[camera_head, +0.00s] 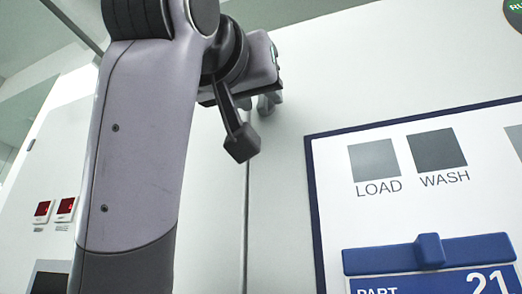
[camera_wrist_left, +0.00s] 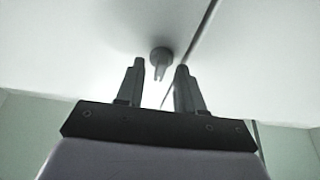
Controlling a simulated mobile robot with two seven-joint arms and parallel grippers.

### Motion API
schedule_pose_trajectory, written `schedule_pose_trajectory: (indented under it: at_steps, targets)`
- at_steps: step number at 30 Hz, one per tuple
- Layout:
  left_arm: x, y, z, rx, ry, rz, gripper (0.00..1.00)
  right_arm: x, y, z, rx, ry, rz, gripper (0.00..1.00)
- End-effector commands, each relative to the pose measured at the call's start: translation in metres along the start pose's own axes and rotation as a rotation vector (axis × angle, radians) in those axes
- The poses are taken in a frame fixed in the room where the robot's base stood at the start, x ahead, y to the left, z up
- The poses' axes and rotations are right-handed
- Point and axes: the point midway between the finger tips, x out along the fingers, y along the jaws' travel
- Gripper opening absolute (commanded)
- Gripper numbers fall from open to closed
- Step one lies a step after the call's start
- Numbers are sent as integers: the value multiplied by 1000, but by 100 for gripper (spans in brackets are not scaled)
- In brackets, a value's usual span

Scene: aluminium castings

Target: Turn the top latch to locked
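The top latch shows in the left wrist view as a small grey round knob (camera_wrist_left: 160,55) with a narrow tab, on a pale panel beside a dark seam. My left gripper (camera_wrist_left: 157,80) is open, its two dark fingers apart with nothing between them. The knob appears beyond the fingertips, between them in the picture; the remaining distance is hard to judge. In the head view my left gripper (camera_head: 268,102) is near the white panel at upper middle, partly hidden by my wrist. I cannot make out the latch clearly there. My right gripper is in neither view.
A dark-framed white board (camera_head: 330,230) with LOAD and WASH squares and a blue part card holder (camera_head: 400,257) is at right. Small red displays (camera_head: 65,206) are at far left. A vertical panel seam (camera_head: 247,210) runs below my left gripper.

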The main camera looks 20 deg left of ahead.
Motion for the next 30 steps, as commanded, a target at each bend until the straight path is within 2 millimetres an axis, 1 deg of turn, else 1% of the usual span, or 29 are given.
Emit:
schedule_pose_trajectory:
  at_steps: [4,5,6,8,23,30]
  targets:
    - [0,0,0,0,0,0,37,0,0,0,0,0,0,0]
    - [0,0,0,0,0,0,31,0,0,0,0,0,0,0]
    - [0,0,0,0,0,0,18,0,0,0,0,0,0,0]
    - [0,0,0,0,0,0,0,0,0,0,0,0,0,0]
    - [0,-1,0,16,2,6,0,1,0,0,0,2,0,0]
    - [0,-2,-1,114,5,46,0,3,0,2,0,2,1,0]
